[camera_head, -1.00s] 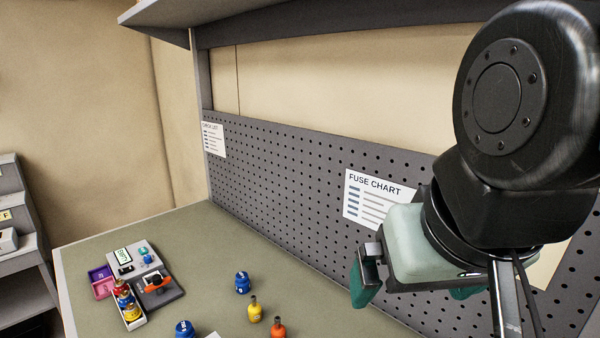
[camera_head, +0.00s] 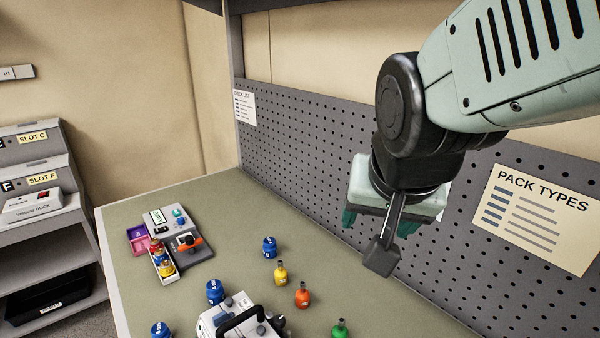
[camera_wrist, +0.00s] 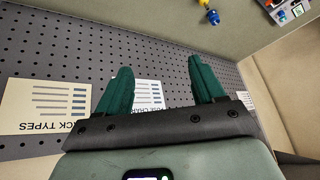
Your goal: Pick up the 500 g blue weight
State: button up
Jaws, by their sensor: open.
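Several blue weights stand on the green bench in the head view: one toward the back (camera_head: 269,247), one nearer (camera_head: 215,291) and one at the bottom edge (camera_head: 161,331), partly cut off. Their labels are too small to read, so I cannot tell which is 500 g. My gripper (camera_head: 379,224) is open and empty, raised in front of the pegboard, to the right of the weights and apart from them. In the wrist view my gripper (camera_wrist: 158,64) shows two green fingers spread wide. A small blue weight (camera_wrist: 213,17) shows at the top there.
Yellow (camera_head: 281,273), orange (camera_head: 302,295) and green (camera_head: 340,329) bottle-shaped items stand right of the weights. A device with a black handle (camera_head: 240,319) is at the front. A grey scale-like unit (camera_head: 160,217) with small trays sits at the left. The pegboard (camera_head: 320,150) rises behind.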

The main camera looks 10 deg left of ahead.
jog(key=w+a+f+m+y, duration=0.3)
jog(key=w+a+f, duration=0.2)
jog(key=a+f, duration=0.55)
jog(key=w+a+f+m+y, duration=0.25)
jog(key=w+a+f, duration=0.25)
jog(key=a+f, duration=0.55)
jog(key=m+t+y, duration=0.1)
jog(key=m+y, duration=0.4)
jog(key=m, duration=1.3)
send_near(158, 328)
jog(key=shift+w+a+f+n, duration=0.15)
jog(key=shift+w+a+n, duration=0.15)
jog(key=shift+a, duration=0.15)
jog(key=shift+a+f, duration=0.1)
jog(key=shift+f, duration=0.2)
jog(key=shift+m, duration=0.45)
jog(key=x, duration=1)
jog(key=shift+w+a, duration=0.15)
jog(key=shift+w, duration=0.05)
jog(key=shift+r, duration=0.1)
grip_shut()
